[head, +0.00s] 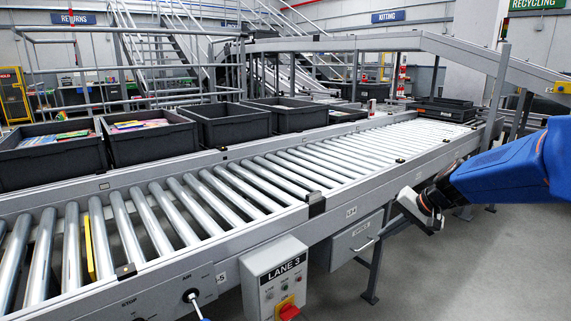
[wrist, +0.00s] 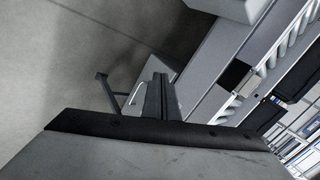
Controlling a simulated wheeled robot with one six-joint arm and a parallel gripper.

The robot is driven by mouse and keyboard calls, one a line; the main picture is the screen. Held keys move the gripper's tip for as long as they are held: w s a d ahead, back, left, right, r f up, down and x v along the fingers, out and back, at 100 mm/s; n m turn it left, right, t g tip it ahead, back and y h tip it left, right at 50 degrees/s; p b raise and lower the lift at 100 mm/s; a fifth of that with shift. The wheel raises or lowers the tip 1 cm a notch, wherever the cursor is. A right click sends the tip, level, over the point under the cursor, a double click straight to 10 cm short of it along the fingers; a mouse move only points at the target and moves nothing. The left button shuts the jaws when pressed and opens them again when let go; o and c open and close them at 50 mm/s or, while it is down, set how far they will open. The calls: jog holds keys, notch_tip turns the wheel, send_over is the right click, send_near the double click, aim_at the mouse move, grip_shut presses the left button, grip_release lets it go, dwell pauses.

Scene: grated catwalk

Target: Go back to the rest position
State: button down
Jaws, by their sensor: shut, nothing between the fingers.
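My gripper (head: 422,208) is at the right of the head view, at the end of my blue arm. It hangs in front of the near side of the roller conveyor (head: 330,222), to the right of the grey drawer box (head: 352,243). It appears apart from the conveyor. Its fingers are shut with nothing between them. In the wrist view the closed fingers (wrist: 160,95) point away over the floor, with the conveyor side to their right.
A LANE 3 control box (head: 275,280) with a red knob stands out from the conveyor front. Several dark bins (head: 155,145) line the far side. A yellow strip (head: 89,250) lies between rollers at left. Dark trays (head: 445,108) sit at the far end. Floor at lower right (head: 480,280) is clear.

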jog(key=s+f+n+h, duration=0.1)
jog(key=s+n+h, duration=0.4)
jog(key=s, duration=2.5)
jog(key=shift+s+a+f+n, duration=0.2)
jog(key=shift+s+a+n, duration=0.15)
jog(key=shift+a+n, duration=0.05)
